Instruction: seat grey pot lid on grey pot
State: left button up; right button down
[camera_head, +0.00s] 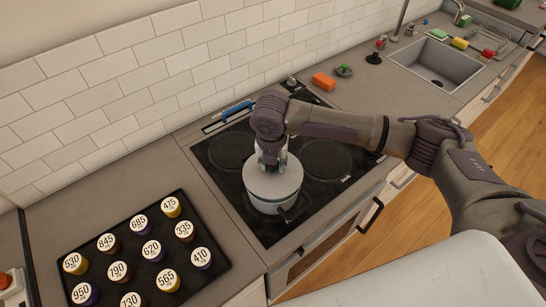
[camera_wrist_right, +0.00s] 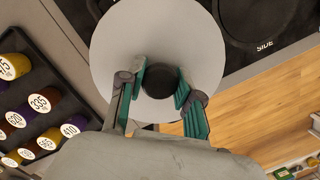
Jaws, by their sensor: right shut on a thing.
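The grey pot (camera_head: 268,206) stands on the front part of the black cooktop, with a dark handle at its front. The round grey lid (camera_head: 287,182) is over the pot's mouth and looks level. I cannot tell whether it rests on the rim or hangs just above it. My right gripper (camera_head: 269,160) points down from above and is shut on the lid's black knob (camera_wrist_right: 160,76). In the right wrist view the lid (camera_wrist_right: 155,30) fills the upper middle and hides the pot's inside. My left gripper is not in view.
The cooktop (camera_head: 325,160) has free burners around the pot. A black tray (camera_head: 187,262) with several numbered jars lies on the left counter. A tiled wall (camera_head: 130,75) is behind.

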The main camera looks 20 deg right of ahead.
jog(key=shift+f, duration=0.4)
jog(key=shift+f+b, duration=0.4)
jog(key=shift+f, duration=0.7)
dwell(0.6)
jog(key=c, duration=1.1)
grip_release()
jog(key=o, duration=0.6)
jog(key=shift+c, duration=0.2)
